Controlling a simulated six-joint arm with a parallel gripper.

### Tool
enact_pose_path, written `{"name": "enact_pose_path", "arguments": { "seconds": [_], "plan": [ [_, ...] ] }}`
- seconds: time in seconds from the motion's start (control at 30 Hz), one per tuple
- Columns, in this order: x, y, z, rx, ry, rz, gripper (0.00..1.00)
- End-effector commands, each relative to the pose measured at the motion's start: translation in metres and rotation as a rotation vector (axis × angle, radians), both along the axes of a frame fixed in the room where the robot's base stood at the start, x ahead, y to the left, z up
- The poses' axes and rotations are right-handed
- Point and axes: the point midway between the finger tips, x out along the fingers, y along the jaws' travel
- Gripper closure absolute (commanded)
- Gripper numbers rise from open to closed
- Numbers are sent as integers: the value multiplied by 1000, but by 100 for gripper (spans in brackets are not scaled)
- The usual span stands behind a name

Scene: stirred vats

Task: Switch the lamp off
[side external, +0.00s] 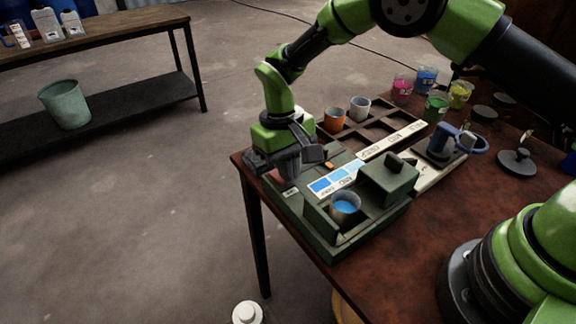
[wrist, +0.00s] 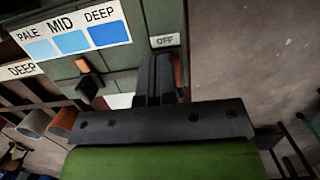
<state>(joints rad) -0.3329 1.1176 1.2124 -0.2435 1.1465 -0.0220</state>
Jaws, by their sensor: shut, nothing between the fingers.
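The dark green station (side external: 290,212) stands at the table's near left corner, with a PALE, MID, DEEP colour strip (side external: 335,178). An OFF label (wrist: 165,41) shows in the wrist view, just beyond my fingertips. My gripper (side external: 289,176) is shut and empty, pointing down over the station's left end. In the wrist view its fingers (wrist: 160,62) cover part of a red part (wrist: 179,70), which also shows beside them in the side view (side external: 276,176). I cannot tell whether they touch it. An orange knob (wrist: 83,66) sits left of the fingers. No lamp is clearly identifiable.
A cup of blue liquid (side external: 345,207) sits in the station beside a raised dark block (side external: 389,180). A wooden rack (side external: 374,130) with cups stands behind, and several coloured pots are farther back. The table edge is close to my gripper, with open floor beyond.

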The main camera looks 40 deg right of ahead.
Motion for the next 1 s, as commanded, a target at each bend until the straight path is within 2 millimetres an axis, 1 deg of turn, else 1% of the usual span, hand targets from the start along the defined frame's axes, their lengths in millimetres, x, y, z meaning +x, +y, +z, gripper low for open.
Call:
{"name": "enact_pose_path", "arguments": {
  "seconds": [0.17, 0.27, 0.47, 0.8, 1.0],
  "plan": [
    [-1, 0, -1, 0, 1, 0, 100],
    [-5, 0, -9, -1, 2, 2, 100],
    [-4, 0, -10, 0, 1, 3, 100],
    [9, 0, -4, 0, -3, 5, 100],
    [11, 0, -2, -1, -1, 2, 100]
  ]
}}
